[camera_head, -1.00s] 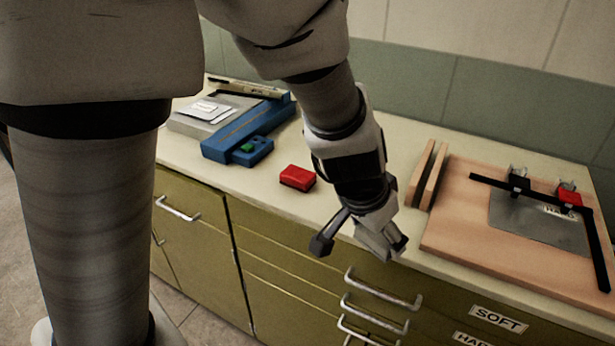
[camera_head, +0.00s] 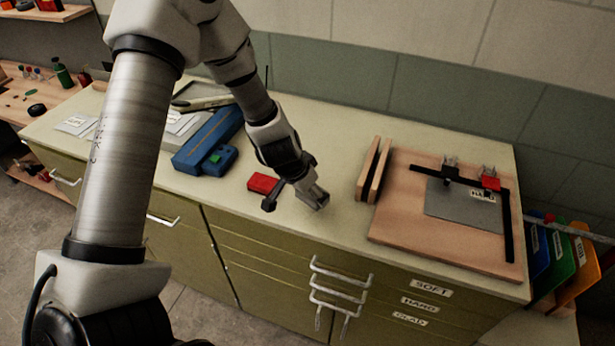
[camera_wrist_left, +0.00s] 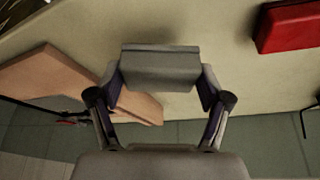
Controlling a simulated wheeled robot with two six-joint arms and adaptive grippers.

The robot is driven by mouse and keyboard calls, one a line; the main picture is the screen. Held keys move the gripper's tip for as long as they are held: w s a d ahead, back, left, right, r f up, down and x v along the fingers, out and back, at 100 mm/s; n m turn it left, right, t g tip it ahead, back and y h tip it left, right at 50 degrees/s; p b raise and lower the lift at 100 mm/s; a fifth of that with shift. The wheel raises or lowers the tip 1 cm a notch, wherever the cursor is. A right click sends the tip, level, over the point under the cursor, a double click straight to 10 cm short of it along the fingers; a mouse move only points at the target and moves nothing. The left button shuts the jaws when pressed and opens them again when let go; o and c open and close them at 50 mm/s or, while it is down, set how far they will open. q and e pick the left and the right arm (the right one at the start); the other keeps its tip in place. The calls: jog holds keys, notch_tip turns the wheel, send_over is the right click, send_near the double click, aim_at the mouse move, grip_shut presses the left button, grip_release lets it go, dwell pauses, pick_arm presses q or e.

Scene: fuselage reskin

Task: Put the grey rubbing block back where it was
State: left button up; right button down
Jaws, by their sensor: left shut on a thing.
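My left gripper (camera_head: 311,193) is shut on the grey rubbing block (camera_wrist_left: 160,69). In the left wrist view the block sits between the two fingers, with the pale worktop behind it. In the head view the gripper is over the worktop (camera_head: 338,226), right of the red block (camera_head: 263,183) and left of the upright wooden pieces. The grey block is small and hard to tell from the fingers there. I cannot tell whether it touches the worktop. The red block also shows in the left wrist view (camera_wrist_left: 290,26). My right gripper is not in view.
A blue tool (camera_head: 208,143) lies at the left. Two upright wooden pieces (camera_head: 373,170) stand beside a wooden board (camera_head: 398,225) with a grey sheet (camera_head: 462,206) and black clamp bars. Drawers labelled SOFT (camera_head: 431,287) and HARD are below. The worktop's front strip is clear.

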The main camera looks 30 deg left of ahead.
aim_at(308, 198)
pick_arm(q)
jog(key=shift+w+a+f, duration=0.4)
jog(key=shift+w+a, duration=0.05)
jog(key=shift+a, duration=0.3)
jog(key=f+b, duration=0.2)
jog(key=f, duration=0.1)
jog(key=shift+d+f+b, duration=0.15)
jog(key=shift+d+b, duration=0.05)
jog(key=shift+b, duration=0.2)
jog(key=shift+w, duration=0.15)
jog(key=o, duration=1)
jog(key=shift+s, duration=0.2)
jog(key=shift+c, duration=0.2)
jog(key=shift+o, duration=0.5)
jog(key=shift+w, duration=0.1)
